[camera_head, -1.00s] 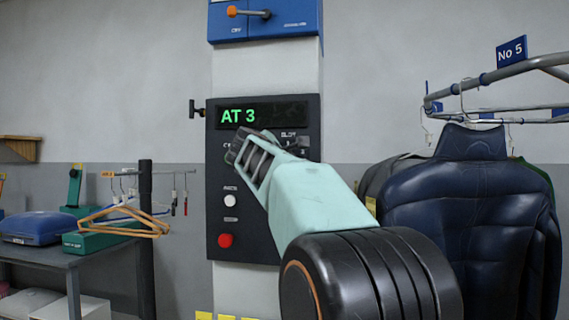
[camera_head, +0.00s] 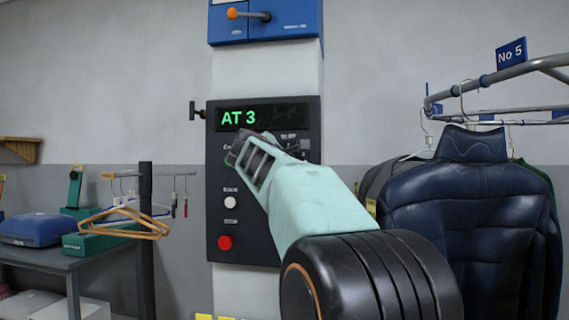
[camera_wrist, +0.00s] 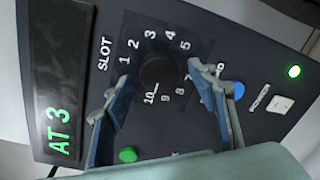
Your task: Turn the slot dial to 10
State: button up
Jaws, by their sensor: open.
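The slot dial (camera_wrist: 158,72) is a round black knob on the dark control panel, ringed by white numbers in the wrist view. A short white mark shows at its lower edge near the 10; I cannot tell for certain that it is the pointer. The display (camera_wrist: 62,85) reads AT 3 in green and also shows in the head view (camera_head: 262,117). My gripper (camera_wrist: 158,76) is open, with one finger on each side of the dial; contact is not clear. In the head view my gripper (camera_head: 246,146) hides the dial.
The panel (camera_head: 218,185) also carries a white button (camera_head: 230,202) and a red button (camera_head: 225,242). A green button (camera_wrist: 128,155) and a blue button (camera_wrist: 239,90) lie near my fingers. Dark jackets (camera_head: 465,215) hang at the right. Hangers (camera_head: 125,222) hang at the left.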

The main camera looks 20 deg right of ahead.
jog(key=v, duration=0.7)
jog(key=shift+s, duration=0.25)
jog(key=shift+a, duration=0.15)
